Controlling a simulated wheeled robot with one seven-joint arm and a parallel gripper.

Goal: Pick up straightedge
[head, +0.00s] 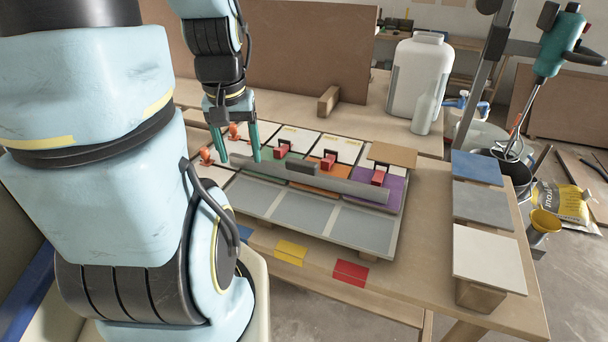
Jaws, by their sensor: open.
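The straightedge (340,188) is a long grey bar with a dark block-like grip (302,168) near its middle. It lies across the tile board (262,235), in front of several clamps and over the near edge of the coloured tiles. My gripper (240,160) has two teal fingers and is open. It points down near the straightedge's left end; one finger appears beside or over the bar. I cannot tell whether it touches the bar. The bar's left end is partly hidden by the finger.
Red clamps (378,177) and orange clamps (206,157) stand on the tiles behind the bar. A white jug (420,75) and a bottle (424,112) stand at the back. Tile stacks (484,207) line the right side. Yellow (291,251) and red blocks (350,273) sit at the front edge.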

